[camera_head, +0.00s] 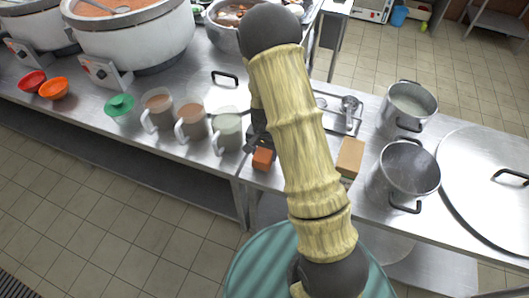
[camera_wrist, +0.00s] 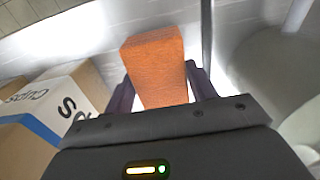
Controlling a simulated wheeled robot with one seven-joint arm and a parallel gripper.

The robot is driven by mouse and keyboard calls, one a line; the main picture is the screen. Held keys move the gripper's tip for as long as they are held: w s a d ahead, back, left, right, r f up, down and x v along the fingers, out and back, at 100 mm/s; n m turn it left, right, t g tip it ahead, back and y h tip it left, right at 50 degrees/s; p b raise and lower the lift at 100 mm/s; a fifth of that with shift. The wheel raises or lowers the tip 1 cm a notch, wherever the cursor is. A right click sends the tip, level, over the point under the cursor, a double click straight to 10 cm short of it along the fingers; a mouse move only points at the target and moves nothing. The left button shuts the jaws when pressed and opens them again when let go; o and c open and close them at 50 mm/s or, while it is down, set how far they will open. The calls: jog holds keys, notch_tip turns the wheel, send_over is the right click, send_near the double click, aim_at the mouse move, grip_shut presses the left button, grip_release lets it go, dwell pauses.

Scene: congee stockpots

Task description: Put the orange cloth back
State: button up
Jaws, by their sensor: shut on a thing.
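The orange cloth (camera_head: 263,159) looks like a small folded block. It shows at the front edge of the steel counter, near the middle of the head view, partly hidden by my arm. In the wrist view the orange cloth (camera_wrist: 157,62) stands between the two dark fingers of my gripper (camera_wrist: 158,88), which is shut on it. In the head view most of my gripper is hidden behind my forearm. I cannot tell whether the cloth touches the counter.
Mugs (camera_head: 193,122) and a green bowl (camera_head: 119,105) stand left of the cloth. A cardboard box (camera_head: 350,157) and steel pots (camera_head: 407,172) stand to the right. A box with lettering (camera_wrist: 68,88) is close left in the wrist view. A large lid (camera_head: 487,190) lies far right.

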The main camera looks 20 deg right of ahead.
aim_at(264, 151)
jog(key=shift+f, duration=0.45)
jog(key=o, duration=0.9)
jog(key=shift+w+r, duration=0.1)
notch_tip(264, 151, up, 12)
jog(key=shift+f+b, duration=0.1)
jog(key=shift+b, duration=0.3)
